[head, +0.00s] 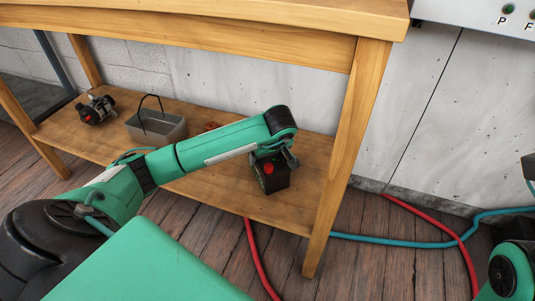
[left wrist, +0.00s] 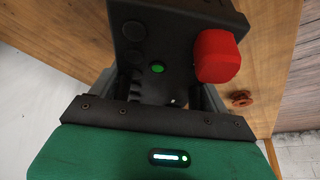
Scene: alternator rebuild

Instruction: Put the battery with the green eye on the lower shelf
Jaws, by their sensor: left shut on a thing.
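The battery (head: 275,181) is a dark box with a red terminal cap, at the right part of the wooden lower shelf (head: 225,196). In the left wrist view the battery (left wrist: 170,30) shows its green eye (left wrist: 157,68) and red cap (left wrist: 217,55) close up. My left gripper (head: 274,158) reaches down from above and is shut on the battery. The fingers of the left gripper (left wrist: 160,88) sit on either side of it. The battery is upright or nearly so; whether its underside touches the shelf is hidden. My right gripper is out of view.
On the shelf stand a grey metal bin (head: 157,128) with a raised handle, a dark machine part (head: 96,109) at the far left, and a small rusty part (head: 211,126). The bench top (head: 200,25) overhangs, with a front right leg (head: 349,155) near the battery. Red and blue hoses lie on the floor.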

